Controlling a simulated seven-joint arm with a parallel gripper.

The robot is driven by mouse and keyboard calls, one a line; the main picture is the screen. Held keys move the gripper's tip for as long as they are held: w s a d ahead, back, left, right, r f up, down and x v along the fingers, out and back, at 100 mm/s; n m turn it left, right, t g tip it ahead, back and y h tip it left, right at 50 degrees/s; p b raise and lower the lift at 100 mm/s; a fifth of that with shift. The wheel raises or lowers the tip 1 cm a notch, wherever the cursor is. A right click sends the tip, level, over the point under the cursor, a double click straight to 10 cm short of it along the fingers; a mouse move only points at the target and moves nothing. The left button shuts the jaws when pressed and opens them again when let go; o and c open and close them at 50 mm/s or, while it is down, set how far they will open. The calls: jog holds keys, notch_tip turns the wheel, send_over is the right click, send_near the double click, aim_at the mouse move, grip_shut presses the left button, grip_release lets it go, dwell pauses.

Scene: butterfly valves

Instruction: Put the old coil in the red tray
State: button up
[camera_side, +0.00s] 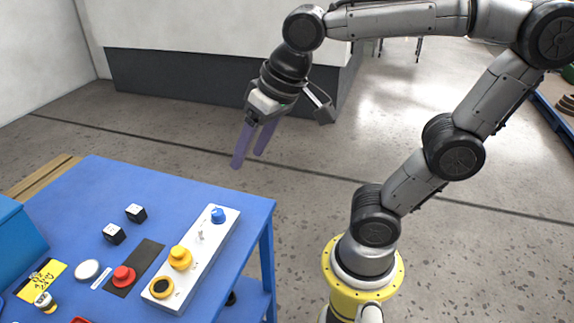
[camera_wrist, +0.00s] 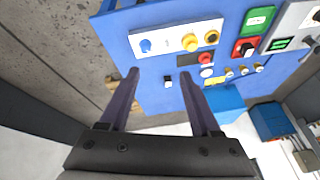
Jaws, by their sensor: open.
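Two small black blocks with white tops, which look like coils, sit on the blue table: one farther back (camera_side: 136,213) and one nearer (camera_side: 114,233). I cannot tell which is the old one. One block (camera_wrist: 167,81) shows between my fingers in the wrist view, below them on the table. A red tray (camera_wrist: 236,51) appears at the upper right of the wrist view, with something dark and pale inside; only a red sliver (camera_side: 80,320) shows in the side view. My gripper (camera_side: 248,159) is open and empty, high above and beyond the table's back right edge.
A white panel (camera_side: 205,248) with blue and yellow knobs stands near the table's right edge. Beside it are a red button (camera_side: 123,276), a white disc (camera_side: 87,270) and a yellow card (camera_side: 40,278). A green tray (camera_wrist: 258,18) lies beside the red one. A blue box (camera_side: 12,245) stands at left.

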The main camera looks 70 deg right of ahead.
jog(key=s+d+f+n, duration=0.2)
jog(key=s+f+n, duration=0.1)
jog(key=s, duration=0.3)
jog(key=shift+d+f+t+h, duration=0.2)
jog(key=shift+f+t+h, duration=0.15)
jog(key=shift+f, duration=0.2)
